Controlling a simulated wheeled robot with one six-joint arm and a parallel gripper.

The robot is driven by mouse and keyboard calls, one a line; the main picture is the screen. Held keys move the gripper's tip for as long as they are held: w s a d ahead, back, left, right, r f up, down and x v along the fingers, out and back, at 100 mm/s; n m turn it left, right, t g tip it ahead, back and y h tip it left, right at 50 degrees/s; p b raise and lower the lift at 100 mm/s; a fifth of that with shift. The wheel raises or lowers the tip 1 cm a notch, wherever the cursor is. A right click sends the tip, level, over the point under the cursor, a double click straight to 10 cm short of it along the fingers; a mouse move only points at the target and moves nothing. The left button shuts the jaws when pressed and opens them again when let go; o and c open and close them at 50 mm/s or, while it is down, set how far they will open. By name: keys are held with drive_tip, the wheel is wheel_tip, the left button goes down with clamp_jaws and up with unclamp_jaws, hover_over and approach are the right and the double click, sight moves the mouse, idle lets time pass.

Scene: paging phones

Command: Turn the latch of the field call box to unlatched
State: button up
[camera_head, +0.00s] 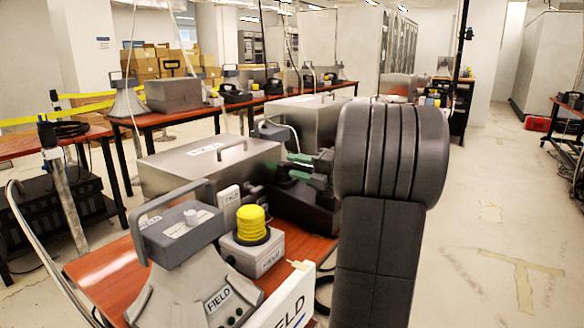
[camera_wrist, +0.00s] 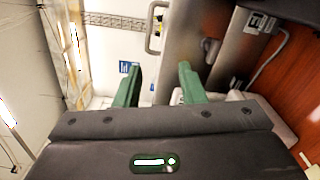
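My gripper (camera_head: 294,168) has two green fingers and is over the table, beside the near metal case. In the wrist view my gripper (camera_wrist: 158,72) is open, its fingers apart with nothing seen between them. A grey unit (camera_head: 185,255) with a carrying handle, a knob on top and a FIELD label stands at the near left. A small grey box (camera_head: 256,256) with a yellow dome (camera_head: 251,223) also bears a FIELD label, behind and right of it. I cannot tell which unit is the call box, and I cannot make out a latch for certain.
The near metal case (camera_head: 165,172) and a farther one (camera_head: 308,117) stand on the red-brown table (camera_head: 110,272). A white FIELD sign (camera_head: 287,302) is at the table's front. My arm hides the table's right part. Open floor (camera_head: 480,240) lies to the right.

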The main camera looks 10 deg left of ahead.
drive_tip(key=shift+v, duration=1.2)
drive_tip(key=shift+f+b, duration=0.1)
drive_tip(key=shift+b, duration=0.2)
